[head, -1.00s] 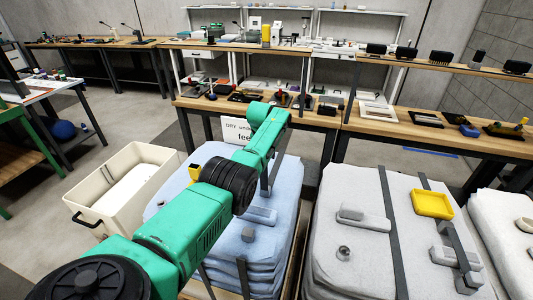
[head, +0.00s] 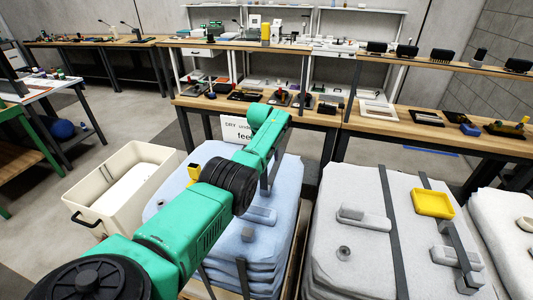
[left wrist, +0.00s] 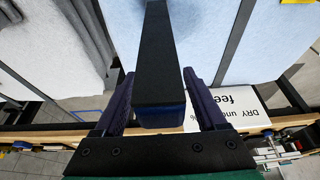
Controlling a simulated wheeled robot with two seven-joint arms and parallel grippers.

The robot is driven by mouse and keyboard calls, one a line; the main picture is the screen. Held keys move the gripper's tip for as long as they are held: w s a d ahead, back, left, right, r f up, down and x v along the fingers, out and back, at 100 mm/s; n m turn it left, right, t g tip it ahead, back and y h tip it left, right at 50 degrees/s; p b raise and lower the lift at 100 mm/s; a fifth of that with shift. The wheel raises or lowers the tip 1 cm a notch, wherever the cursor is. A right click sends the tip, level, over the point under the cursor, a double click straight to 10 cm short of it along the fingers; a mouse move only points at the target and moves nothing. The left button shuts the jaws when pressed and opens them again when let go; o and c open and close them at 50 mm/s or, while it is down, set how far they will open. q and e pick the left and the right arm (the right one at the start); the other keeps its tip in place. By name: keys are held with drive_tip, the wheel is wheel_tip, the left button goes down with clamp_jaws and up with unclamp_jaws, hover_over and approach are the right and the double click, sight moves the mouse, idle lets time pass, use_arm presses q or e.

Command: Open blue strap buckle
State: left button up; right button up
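The blue bag stack (head: 285,190) stands in front of me with dark straps over it. My left gripper (left wrist: 158,72) has its two purple fingers along both sides of a long black lever (left wrist: 157,60) with a blue end. The lever fills the space between the fingers and runs away from the camera over the pale blue stack. In the head view a dark bar (head: 274,165) slopes down from my green left wrist to the stack. My own arm hides the fingertips there. A grey block (head: 262,215) lies on the stack. My right gripper is not in view.
A cream bin (head: 125,185) stands left of the blue stack. A white stack (head: 350,265) with dark straps and a yellow tray (head: 433,203) is at the right. A workbench (head: 370,125) and a printed sign (head: 236,128) are behind the blue stack.

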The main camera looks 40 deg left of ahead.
use_arm(q)
drive_tip(key=v, duration=1.3)
drive_tip(key=shift+r+b, duration=0.3)
drive_tip(key=shift+r, duration=0.1)
drive_tip(key=shift+s+r, duration=0.15)
drive_tip(key=shift+r, duration=0.2)
drive_tip(key=shift+f, duration=0.1)
